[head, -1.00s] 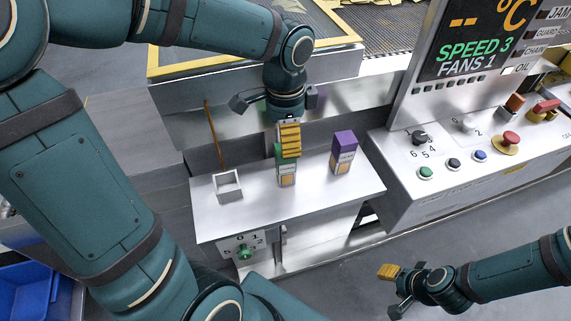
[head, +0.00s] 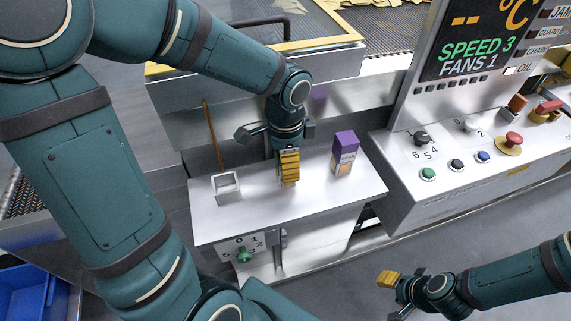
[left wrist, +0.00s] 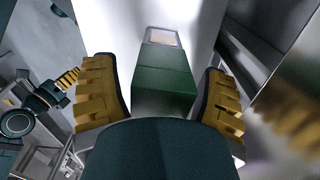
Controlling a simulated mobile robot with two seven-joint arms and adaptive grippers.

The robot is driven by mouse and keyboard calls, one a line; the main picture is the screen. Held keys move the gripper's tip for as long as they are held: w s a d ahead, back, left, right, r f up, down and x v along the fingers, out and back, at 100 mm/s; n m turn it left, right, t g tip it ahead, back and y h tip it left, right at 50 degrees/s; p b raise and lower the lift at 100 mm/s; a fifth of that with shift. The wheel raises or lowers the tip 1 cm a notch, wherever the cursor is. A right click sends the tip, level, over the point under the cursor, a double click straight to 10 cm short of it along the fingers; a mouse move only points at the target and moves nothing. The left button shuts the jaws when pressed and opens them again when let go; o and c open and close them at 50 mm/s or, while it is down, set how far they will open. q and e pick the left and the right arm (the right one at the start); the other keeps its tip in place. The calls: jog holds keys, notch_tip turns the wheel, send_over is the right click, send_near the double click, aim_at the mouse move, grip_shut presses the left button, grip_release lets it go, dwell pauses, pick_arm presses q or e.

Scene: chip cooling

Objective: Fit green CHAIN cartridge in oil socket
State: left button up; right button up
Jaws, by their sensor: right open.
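The green cartridge (left wrist: 164,78) stands upright on the metal shelf, with a pale label at its far end in the left wrist view. In the head view it is mostly hidden behind my left gripper (head: 287,172). In the left wrist view, the two yellow-padded fingers of my left gripper (left wrist: 165,92) stand open on either side of the cartridge, with narrow gaps. A purple cartridge (head: 344,150) stands to the right on the shelf. My right gripper (head: 394,292) is open and empty at the lower right. I cannot make out the oil socket for certain.
A small white square holder (head: 226,187) with a brown stick (head: 212,135) stands on the shelf (head: 320,199) at left. The control console (head: 400,160) with knobs and buttons is to the right. A brownish block (head: 517,104) stands on it. A green dial (head: 243,254) is below the shelf.

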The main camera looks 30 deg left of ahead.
pick_arm(q)
jog(key=c, duration=1)
jog(key=shift+c, duration=0.2)
